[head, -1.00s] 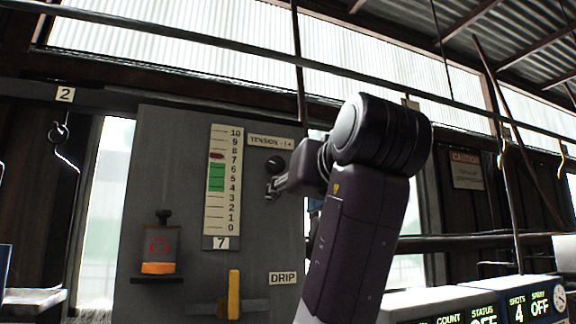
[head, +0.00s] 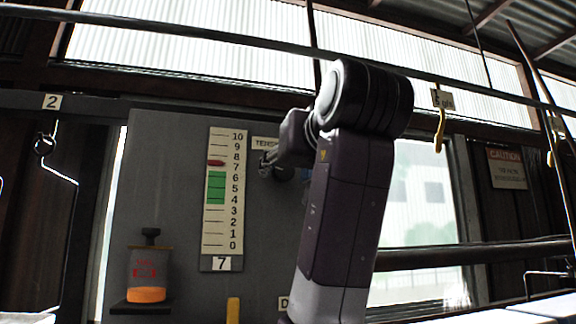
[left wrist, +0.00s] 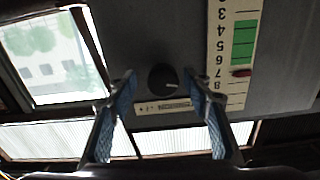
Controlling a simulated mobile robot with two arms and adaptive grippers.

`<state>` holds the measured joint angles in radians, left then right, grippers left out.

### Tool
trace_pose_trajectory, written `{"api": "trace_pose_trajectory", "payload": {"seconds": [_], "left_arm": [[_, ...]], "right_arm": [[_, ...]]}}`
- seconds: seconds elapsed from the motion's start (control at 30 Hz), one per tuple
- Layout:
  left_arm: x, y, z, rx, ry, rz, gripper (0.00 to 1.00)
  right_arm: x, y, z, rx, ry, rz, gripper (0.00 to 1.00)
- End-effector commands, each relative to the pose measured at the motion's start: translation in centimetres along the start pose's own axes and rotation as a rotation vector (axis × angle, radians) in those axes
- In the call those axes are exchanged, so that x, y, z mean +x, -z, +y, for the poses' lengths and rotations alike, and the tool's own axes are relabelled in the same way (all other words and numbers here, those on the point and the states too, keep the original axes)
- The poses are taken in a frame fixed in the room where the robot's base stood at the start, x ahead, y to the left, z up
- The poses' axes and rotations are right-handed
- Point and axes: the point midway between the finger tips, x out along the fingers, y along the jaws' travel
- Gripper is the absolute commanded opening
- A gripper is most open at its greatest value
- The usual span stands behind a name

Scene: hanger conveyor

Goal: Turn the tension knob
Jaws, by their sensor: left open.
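The tension knob (left wrist: 163,78) is a dark round knob with a pale pointer line on the grey panel. In the left wrist view it lies between the two blue-padded fingers of my left gripper (left wrist: 172,88), which are open and apart from it in the picture. In the head view my left gripper (head: 266,165) is in front of the panel, and the knob (head: 284,173) is mostly hidden behind it. The tension label (head: 264,143) is partly covered. The gauge (head: 222,225) has a green band around 4 to 6, and its red marker (head: 216,163) sits between 7 and 8.
A container with orange contents (head: 147,294) stands on a small shelf at the left of the panel. A yellow handle (head: 233,310) is low on the panel. A wire hanger (head: 62,175) hangs at left, and a rail (head: 230,40) crosses above.

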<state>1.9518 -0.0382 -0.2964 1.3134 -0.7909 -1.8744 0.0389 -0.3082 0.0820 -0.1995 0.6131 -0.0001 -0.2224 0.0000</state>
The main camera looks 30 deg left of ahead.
Motion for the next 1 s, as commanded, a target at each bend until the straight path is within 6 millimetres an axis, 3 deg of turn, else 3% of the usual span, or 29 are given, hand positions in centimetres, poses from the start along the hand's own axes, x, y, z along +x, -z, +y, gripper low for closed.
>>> {"api": "trace_pose_trajectory", "payload": {"seconds": [0.1,0.2,0.27,0.63,1.0], "left_arm": [[0.1,0.0,0.0,-0.001,0.000,0.001,0.46],[0.1,0.0,0.0,-0.001,0.000,0.001,0.46],[0.1,0.0,0.0,-0.001,0.000,0.001,0.44],[0.1,0.0,0.0,0.000,-0.001,0.000,0.04],[0.1,-0.1,0.1,-0.077,-0.002,-0.001,0.04]], "right_arm": [[-0.1,2.7,0.3,0.000,-0.003,0.041,0.46],[0.0,3.3,0.2,0.001,-0.003,0.049,0.46],[0.0,3.1,0.1,0.001,-0.002,0.045,0.46],[0.0,0.3,-0.4,0.001,0.004,0.004,0.46],[0.1,1.2,-0.2,0.001,0.003,0.017,0.46]]}}
